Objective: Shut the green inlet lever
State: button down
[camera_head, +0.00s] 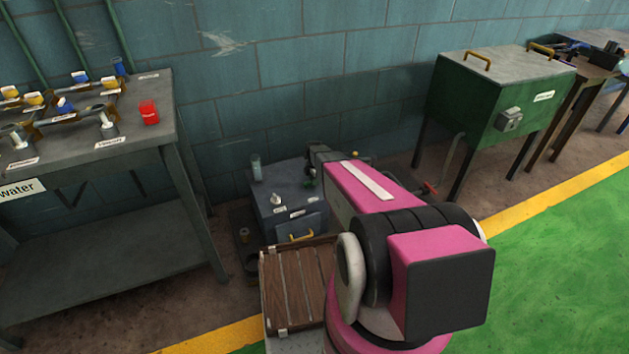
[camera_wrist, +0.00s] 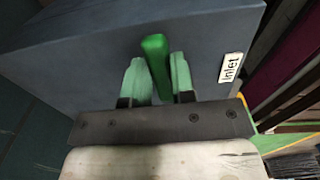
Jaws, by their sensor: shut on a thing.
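The green inlet lever (camera_wrist: 155,48) shows in the wrist view against the side of a blue-grey cabinet (camera_wrist: 60,45), next to a white label reading "Inlet" (camera_wrist: 231,67). My gripper (camera_wrist: 158,75) has its two pale green fingers on either side of the lever, shut on it. The lever's upper end sticks out beyond the fingertips and tilts slightly. In the head view the cabinet (camera_head: 268,218) stands low against the wall, and my pink arm covers its right part. The lever and my gripper's fingers are largely hidden there.
A wooden slatted crate (camera_head: 292,285) stands in front of the cabinet, close to my arm. A grey workbench (camera_head: 165,150) with valves is at the left. A green tank on legs (camera_head: 497,95) is at the right. Open green floor (camera_head: 560,240) lies at the lower right.

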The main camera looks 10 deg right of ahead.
jog(key=c, duration=1)
grip_release()
jog(key=shift+o, duration=0.2)
notch_tip(320, 180, up, 11)
jog(key=shift+f, duration=0.1)
jog(key=s+a+r+m, duration=0.1)
jog(key=s+r+m, duration=0.5)
jog(key=s+m, duration=0.4)
jog(key=s+a+r+m, duration=0.2)
jog(key=s+r+m, duration=0.4)
jog(key=s+m, duration=0.4)
jog(key=s, duration=0.5)
jog(key=shift+s, duration=0.15)
